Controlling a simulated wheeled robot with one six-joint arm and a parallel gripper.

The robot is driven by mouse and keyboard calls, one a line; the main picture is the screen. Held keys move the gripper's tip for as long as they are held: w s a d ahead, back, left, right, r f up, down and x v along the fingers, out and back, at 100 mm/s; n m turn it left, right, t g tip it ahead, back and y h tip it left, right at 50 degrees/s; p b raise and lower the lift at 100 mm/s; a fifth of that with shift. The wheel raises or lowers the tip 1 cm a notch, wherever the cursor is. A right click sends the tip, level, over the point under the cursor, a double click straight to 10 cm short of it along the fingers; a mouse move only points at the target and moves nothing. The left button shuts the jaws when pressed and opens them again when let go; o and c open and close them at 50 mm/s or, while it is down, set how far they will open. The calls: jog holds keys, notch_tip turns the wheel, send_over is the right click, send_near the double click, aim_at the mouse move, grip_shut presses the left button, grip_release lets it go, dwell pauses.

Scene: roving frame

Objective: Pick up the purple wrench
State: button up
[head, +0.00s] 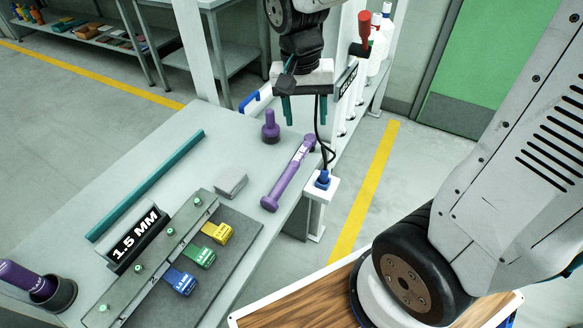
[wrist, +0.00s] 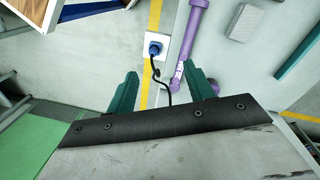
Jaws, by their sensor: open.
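The purple wrench (head: 289,172) lies near the right edge of the grey workbench, slanting from lower left to upper right. Its upper end is close to a black cable. In the wrist view the purple wrench (wrist: 186,42) runs down from the top edge toward the right finger, and its lower end is partly hidden by that finger. My gripper (head: 305,122) is above the bench near the wrench's upper end, pointing down with teal fingers apart. In the wrist view my gripper (wrist: 167,88) is open and nothing is held between the fingers.
A purple knobbed part (head: 270,127) stands on the workbench (head: 170,150) left of the gripper. A blue plug on a white post (head: 320,188) with a black cable is beside the wrench. A teal bar (head: 147,184), grey block (head: 231,184) and tag rack (head: 160,262) lie left.

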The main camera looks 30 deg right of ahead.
jog(key=w+a+f+m+g, duration=0.1)
jog(key=w+a+f+m, duration=0.15)
jog(key=w+f, duration=0.55)
jog(key=m, duration=0.2)
send_over(286, 171)
jog(key=w+a, duration=0.1)
jog(key=w, duration=0.1)
notch_tip(286, 171, down, 9)
jog(key=shift+g+h, duration=0.3)
jog(key=shift+h, duration=0.1)
jog(key=x, duration=0.8)
jog(key=shift+s+a, duration=0.1)
jog(key=shift+s, duration=0.1)
jog(key=shift+c, duration=0.3)
grip_shut()
